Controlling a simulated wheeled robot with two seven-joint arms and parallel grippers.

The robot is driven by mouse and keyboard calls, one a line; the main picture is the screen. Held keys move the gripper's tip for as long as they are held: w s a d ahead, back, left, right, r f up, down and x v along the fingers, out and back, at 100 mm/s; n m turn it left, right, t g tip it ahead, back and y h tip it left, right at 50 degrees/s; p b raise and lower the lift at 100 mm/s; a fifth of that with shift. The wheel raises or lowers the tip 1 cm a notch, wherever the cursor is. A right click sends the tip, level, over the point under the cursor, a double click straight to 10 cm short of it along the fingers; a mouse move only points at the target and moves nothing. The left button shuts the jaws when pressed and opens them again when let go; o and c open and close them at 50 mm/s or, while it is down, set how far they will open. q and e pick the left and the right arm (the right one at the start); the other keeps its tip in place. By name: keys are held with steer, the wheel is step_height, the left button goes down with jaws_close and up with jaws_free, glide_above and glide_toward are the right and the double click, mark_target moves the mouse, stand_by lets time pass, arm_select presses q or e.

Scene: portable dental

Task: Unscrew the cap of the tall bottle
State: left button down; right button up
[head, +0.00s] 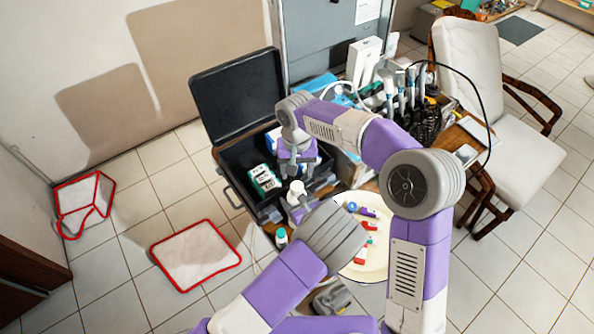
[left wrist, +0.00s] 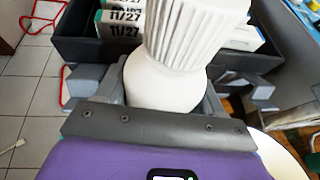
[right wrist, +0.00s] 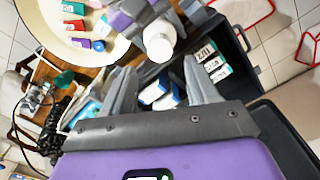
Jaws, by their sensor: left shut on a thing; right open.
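The tall white bottle (left wrist: 160,88) stands upright between the fingers of my left gripper (left wrist: 165,95), which is shut on its body. Its ribbed white cap (left wrist: 195,35) is on top. My right gripper (head: 298,168) is open and empty, pointing down a little beyond and above the cap. In the right wrist view the cap (right wrist: 160,47) lies ahead of the two spread fingers (right wrist: 160,75), not between them.
An open black case (head: 237,178) with labelled boxes (head: 263,178) lies behind the bottle. A round cream tray (head: 372,262) with small coloured items is at the right. Dental instruments (head: 400,90) and a black cable stand behind my right arm. A small green-capped bottle (head: 281,237) is nearby.

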mark_target(297, 186)
steer(key=m, duration=0.6)
steer(key=shift+m, duration=0.4)
steer(key=shift+f, duration=4)
